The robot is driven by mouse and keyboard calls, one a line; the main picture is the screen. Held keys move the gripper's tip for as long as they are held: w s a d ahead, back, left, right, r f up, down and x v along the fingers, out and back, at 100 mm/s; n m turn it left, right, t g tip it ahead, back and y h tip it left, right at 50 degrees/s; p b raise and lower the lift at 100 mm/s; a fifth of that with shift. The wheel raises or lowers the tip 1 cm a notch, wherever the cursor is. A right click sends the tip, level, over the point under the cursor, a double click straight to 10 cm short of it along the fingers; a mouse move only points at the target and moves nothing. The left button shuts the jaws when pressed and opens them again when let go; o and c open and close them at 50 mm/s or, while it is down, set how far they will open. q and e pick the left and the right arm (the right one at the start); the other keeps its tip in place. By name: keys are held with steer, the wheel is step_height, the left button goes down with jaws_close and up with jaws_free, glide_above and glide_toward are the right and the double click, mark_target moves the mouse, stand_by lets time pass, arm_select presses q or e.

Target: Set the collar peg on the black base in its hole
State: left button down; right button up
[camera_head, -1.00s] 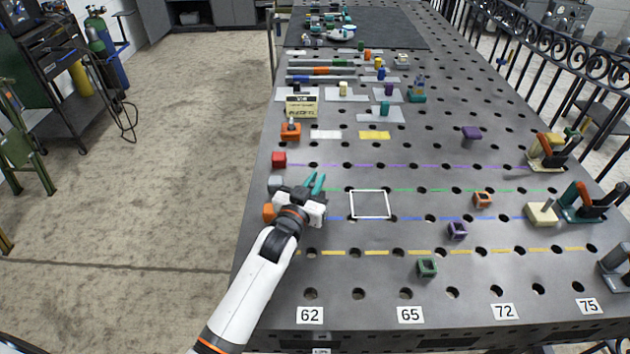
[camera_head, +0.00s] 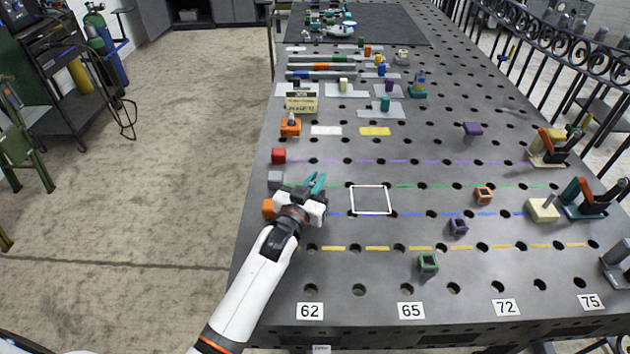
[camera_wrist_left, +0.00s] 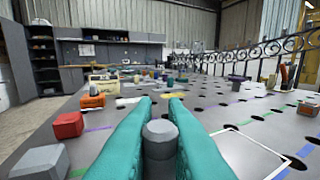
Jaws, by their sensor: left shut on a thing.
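My left gripper (camera_head: 315,184) is low over the left part of the grey perforated table, left of the white square outline. In the left wrist view its teal fingers (camera_wrist_left: 160,128) are shut on a grey round peg (camera_wrist_left: 160,145). The peg stands upright between the fingers, with its top showing and its lower end hidden. I cannot tell whether the peg touches the table or sits in a hole. I cannot make out a black base for certain in either view. My right gripper is not in view.
An orange cube (camera_head: 269,209), a grey cube (camera_head: 275,180) and a red cube (camera_head: 279,156) stand left of the gripper. The white square outline (camera_head: 371,186) is empty. Small hollow blocks and toggle clamps (camera_head: 585,197) stand to the right. The table's left edge is close.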

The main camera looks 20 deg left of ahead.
arm_select(q)
steer(key=shift+f+b, duration=0.4)
steer(key=shift+f, duration=0.2)
